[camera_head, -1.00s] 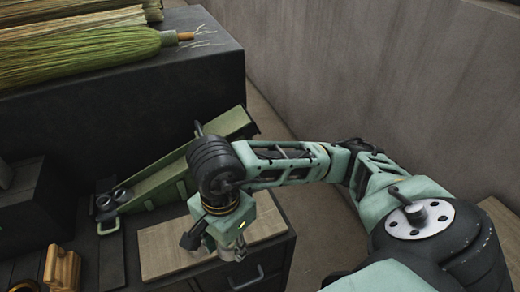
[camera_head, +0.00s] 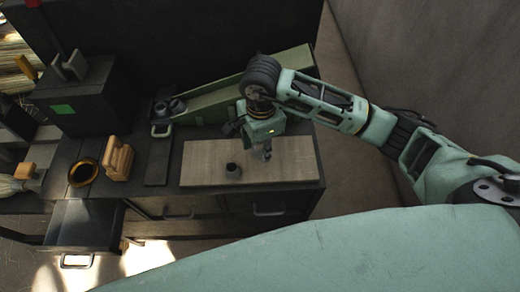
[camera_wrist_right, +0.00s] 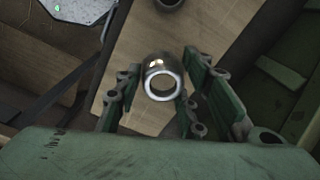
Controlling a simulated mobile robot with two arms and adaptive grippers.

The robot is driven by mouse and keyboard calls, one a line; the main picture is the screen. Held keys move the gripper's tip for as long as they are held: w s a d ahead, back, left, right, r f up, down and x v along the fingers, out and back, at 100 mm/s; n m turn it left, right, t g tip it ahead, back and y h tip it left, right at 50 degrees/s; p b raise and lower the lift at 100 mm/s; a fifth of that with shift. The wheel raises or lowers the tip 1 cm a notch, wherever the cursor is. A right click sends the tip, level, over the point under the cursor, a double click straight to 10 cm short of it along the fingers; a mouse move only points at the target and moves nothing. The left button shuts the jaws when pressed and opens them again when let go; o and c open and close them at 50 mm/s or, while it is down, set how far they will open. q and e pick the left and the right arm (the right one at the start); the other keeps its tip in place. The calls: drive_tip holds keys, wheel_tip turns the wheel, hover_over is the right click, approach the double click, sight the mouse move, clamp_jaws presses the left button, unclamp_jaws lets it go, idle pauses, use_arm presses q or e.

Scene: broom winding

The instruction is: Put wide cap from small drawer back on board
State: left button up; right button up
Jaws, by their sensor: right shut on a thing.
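My right gripper (camera_head: 262,152) hangs low over the right part of the wooden board (camera_head: 202,165). In the right wrist view its fingers (camera_wrist_right: 160,95) are shut on a short, hollow, metallic cap (camera_wrist_right: 160,82) with a bright round rim. I cannot tell whether this cap touches the board. A second small dark cap (camera_head: 232,171) stands on the board, left of the gripper; its edge also shows at the top of the right wrist view (camera_wrist_right: 168,3). A drawer (camera_head: 84,226) stands open at the lower left. My left gripper is out of view.
A green sloped metal device (camera_head: 215,103) lies behind the board. Left of the board are a wooden block piece (camera_head: 118,160), a dark ring with a golden edge (camera_head: 83,172) and a dark box (camera_head: 85,97). A wall (camera_head: 435,65) rises at the right.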

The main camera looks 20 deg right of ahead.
sight(259, 154)
drive_tip(key=shift+w+a+f, duration=0.1)
drive_tip(key=shift+w+f, duration=0.05)
drive_tip(key=shift+w, duration=0.05)
drive_tip(key=shift+f, duration=0.3)
wheel_tip(259, 154, down, 2)
drive_tip(key=shift+f+p, duration=0.25)
drive_tip(key=shift+p, duration=0.4)
drive_tip(key=shift+f, duration=0.45)
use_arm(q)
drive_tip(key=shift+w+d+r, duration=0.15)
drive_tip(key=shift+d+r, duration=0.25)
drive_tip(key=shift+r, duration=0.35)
use_arm(e)
drive_tip(key=shift+f, duration=0.15)
drive_tip(key=o, duration=0.9)
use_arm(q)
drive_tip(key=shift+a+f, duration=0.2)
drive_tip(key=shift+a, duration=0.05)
